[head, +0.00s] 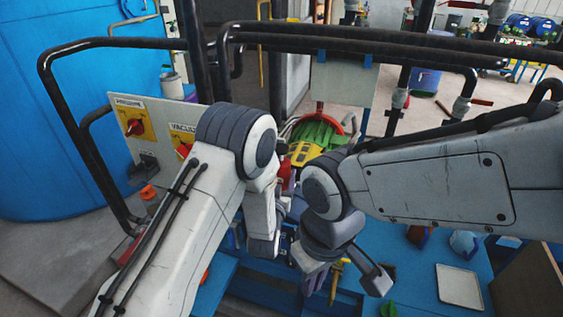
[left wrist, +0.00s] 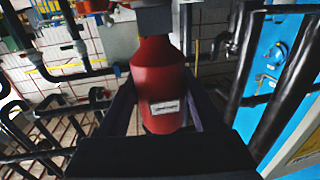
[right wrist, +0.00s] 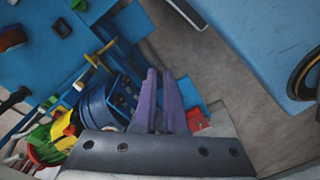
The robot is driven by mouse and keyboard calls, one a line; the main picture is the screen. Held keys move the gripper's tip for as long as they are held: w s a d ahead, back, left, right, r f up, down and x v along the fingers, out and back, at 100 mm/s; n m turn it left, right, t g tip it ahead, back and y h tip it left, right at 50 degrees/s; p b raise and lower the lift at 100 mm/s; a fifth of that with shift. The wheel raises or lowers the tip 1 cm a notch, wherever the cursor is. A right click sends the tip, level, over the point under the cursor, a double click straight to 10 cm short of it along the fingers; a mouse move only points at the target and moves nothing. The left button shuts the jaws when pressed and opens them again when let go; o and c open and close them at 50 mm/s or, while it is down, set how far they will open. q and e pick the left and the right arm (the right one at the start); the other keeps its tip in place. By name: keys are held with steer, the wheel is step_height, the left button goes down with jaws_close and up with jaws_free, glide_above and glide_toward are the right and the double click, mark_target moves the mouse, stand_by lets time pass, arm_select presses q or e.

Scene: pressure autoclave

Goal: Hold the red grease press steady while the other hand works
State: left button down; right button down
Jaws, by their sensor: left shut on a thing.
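The red grease press (left wrist: 163,78) is a red cylinder with a rounded shoulder and a small white label, seen in the left wrist view. My left gripper (left wrist: 159,95) has one dark finger on each side of it and is shut on its body. In the head view my left forearm and wrist mostly hide the press. My right gripper (right wrist: 159,75) shows purple fingers close together with nothing between them. In the head view the right gripper (head: 318,278) points down over the blue bench, right of my left wrist.
A blue bench (head: 415,285) carries a pale tray (head: 459,286) at the right. A control panel (head: 150,125) with red switches stands at the left, beside a large blue tank (head: 70,100). Black rails cross behind my arms.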

steer(key=w+d+r+m+t+h, duration=0.1)
steer(key=w+m, duration=0.1)
steer(key=w, duration=0.5)
steer(key=w+d+r+m+h, duration=0.1)
steer(key=w+d+r+h, duration=0.1)
steer(key=w, duration=0.6)
step_height(320, 180, up, 16)
steer(key=m+t+y, duration=0.2)
steer(key=m, duration=0.5)
glide_above(282, 146)
steer(key=s+a, duration=0.1)
steer(key=s, duration=0.3)
steer(key=shift+w+r, duration=0.1)
steer(key=shift+r, duration=0.05)
steer(key=x, duration=0.8)
steer(key=s+x, duration=0.1)
steer(key=x, duration=0.4)
steer(key=shift+f, duration=0.6)
